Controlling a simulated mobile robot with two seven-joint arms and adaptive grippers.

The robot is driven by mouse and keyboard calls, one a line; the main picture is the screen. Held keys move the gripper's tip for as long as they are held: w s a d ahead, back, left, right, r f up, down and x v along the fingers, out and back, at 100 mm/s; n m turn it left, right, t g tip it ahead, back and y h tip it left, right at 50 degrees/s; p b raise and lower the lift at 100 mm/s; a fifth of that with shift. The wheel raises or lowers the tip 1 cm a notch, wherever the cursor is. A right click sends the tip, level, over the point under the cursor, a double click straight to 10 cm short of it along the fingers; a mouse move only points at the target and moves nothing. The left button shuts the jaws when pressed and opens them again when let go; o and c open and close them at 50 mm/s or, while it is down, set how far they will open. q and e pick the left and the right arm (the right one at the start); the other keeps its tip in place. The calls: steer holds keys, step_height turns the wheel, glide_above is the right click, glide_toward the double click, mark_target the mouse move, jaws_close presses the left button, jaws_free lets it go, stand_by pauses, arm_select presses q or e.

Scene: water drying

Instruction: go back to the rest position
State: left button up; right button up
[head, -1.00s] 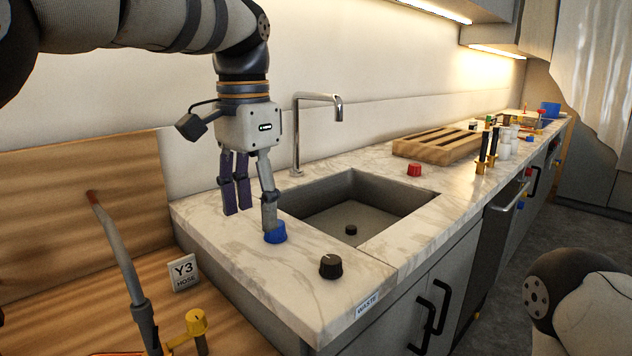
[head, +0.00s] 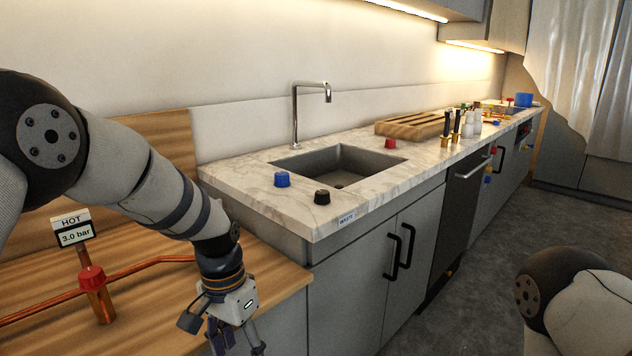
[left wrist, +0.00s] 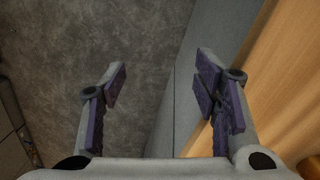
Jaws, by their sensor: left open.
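My left gripper (head: 236,343) is low at the bottom of the head view, in front of the wooden bench and left of the cabinet doors. In the left wrist view its two fingers (left wrist: 162,95) are spread apart with nothing between them, above the grey floor. The fingertips are partly cut off in the head view. My right gripper is not in view; only part of my right arm shows at the bottom right.
A wooden bench (head: 150,318) with a red-capped valve (head: 93,280) and a HOT 3.0 bar sign (head: 72,232) is at left. The marble counter (head: 240,178) holds a sink (head: 330,168), faucet (head: 296,115), blue knob (head: 282,179), black knob (head: 322,197) and red knob (head: 390,144). Floor at right is clear.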

arm_select(q)
steer(key=s+a+f+n, duration=0.2)
steer(key=s+f, duration=0.6)
steer(key=s, duration=0.1)
steer(key=s+a+f+n, duration=0.1)
steer(key=s+a+f, duration=0.2)
steer(key=s+f, duration=0.55)
steer(key=s+a+n, duration=0.1)
steer(key=s+a, duration=0.1)
steer(key=s, duration=0.7)
steer(key=s+a+n, duration=0.2)
steer(key=s, duration=0.8)
steer(key=shift+s+a+f+g+y, duration=0.25)
steer(key=shift+s+a+g+y, duration=0.05)
